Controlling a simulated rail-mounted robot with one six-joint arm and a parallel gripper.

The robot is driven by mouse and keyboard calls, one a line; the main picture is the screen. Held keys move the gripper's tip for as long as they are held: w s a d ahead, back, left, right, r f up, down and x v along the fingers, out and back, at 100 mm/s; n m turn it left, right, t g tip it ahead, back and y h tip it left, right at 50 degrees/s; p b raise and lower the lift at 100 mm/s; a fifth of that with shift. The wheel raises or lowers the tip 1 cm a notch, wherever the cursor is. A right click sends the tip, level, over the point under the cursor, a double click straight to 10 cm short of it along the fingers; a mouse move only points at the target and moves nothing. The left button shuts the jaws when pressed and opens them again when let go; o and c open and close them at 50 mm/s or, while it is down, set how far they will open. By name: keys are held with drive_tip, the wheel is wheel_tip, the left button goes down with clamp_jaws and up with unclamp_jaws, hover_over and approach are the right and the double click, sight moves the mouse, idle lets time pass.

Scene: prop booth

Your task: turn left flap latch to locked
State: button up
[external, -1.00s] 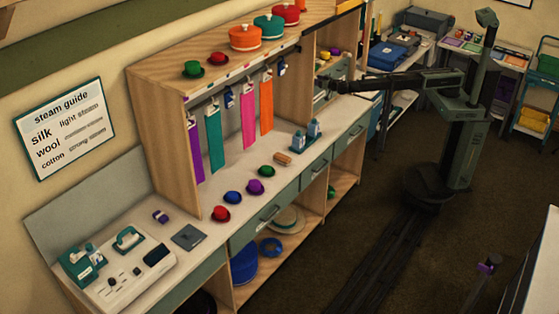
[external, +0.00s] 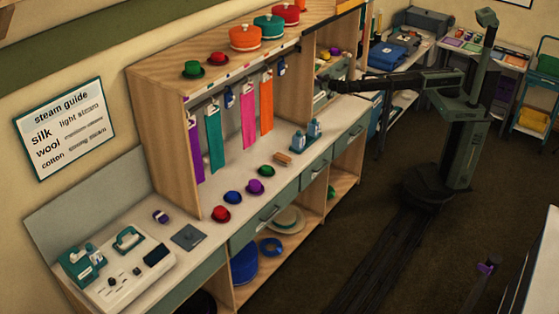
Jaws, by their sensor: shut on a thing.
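My gripper (external: 329,87) is at the far right bay of the wooden cabinet, in front of its small compartments. My arm reaches in from the right, almost level. The fingers are tiny and dark here. They are shut on what appears to be the left flap latch, but the latch is too small and too covered to make out. Its turn angle and any locked mark cannot be read.
A wooden divider (external: 292,92) stands just left of my gripper. Bottles in a teal tray (external: 311,135) stand on the counter below. Small hats, including a purple one (external: 255,187), line the counter. The dark floor rail (external: 375,255) is clear.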

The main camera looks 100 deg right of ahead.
drive_tip(key=n, duration=1.2)
drive_tip(key=shift+n, duration=0.3)
idle(0.3)
drive_tip(key=o, duration=0.9)
drive_tip(key=shift+s, duration=0.1)
drive_tip(key=v, duration=1)
drive_tip(key=shift+s+a, duration=0.2)
drive_tip(key=shift+a, duration=0.05)
